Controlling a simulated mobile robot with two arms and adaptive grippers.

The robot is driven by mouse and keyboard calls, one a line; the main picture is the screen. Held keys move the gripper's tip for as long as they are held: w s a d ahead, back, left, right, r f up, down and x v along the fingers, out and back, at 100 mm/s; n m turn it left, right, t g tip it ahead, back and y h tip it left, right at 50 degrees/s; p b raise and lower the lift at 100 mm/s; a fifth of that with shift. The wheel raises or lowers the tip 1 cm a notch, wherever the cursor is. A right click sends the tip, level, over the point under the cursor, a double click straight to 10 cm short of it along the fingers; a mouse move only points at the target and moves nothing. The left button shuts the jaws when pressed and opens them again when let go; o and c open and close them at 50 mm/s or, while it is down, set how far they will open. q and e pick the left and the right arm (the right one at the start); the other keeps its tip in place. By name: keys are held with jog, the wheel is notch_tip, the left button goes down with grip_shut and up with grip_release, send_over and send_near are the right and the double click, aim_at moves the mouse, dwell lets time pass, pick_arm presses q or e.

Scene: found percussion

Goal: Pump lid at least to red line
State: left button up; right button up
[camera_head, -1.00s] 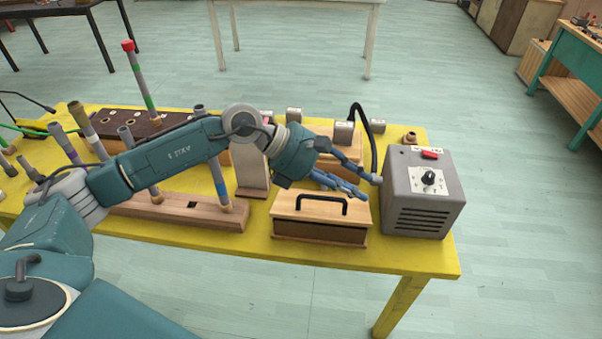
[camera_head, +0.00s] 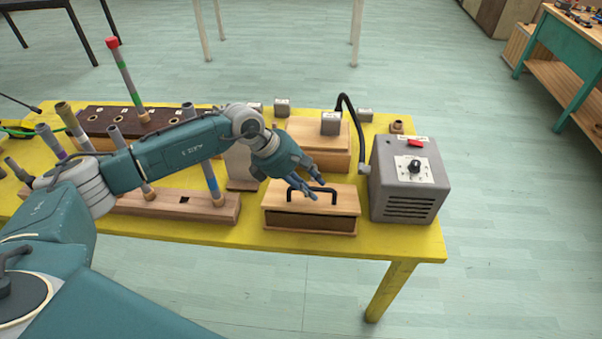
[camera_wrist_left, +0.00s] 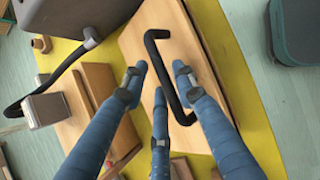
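The wooden box with a light lid (camera_head: 347,203) stands near the front edge of the yellow table. Its black handle (camera_head: 335,194) arches over the lid. In the left wrist view the handle (camera_wrist_left: 166,82) runs between the spread finger tips. My left gripper (camera_head: 317,189) is open over the lid, close around the handle; I cannot tell whether any finger touches it. The fingers (camera_wrist_left: 159,72) hold nothing. A dark band shows on the box front below the lid. I cannot make out a red line. My right gripper is not in view.
A grey box with a dial and red switch (camera_head: 410,180) stands just right of the wooden box. A black hose (camera_head: 357,125) arches behind. Wooden blocks (camera_head: 320,155) stand behind, and a bar with upright tubes (camera_head: 215,205) lies left.

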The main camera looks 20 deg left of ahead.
pick_arm(q)
jog(key=shift+w+d+f, duration=0.15)
jog(key=shift+d+f, duration=0.15)
jog(key=shift+f, duration=0.3)
grip_shut()
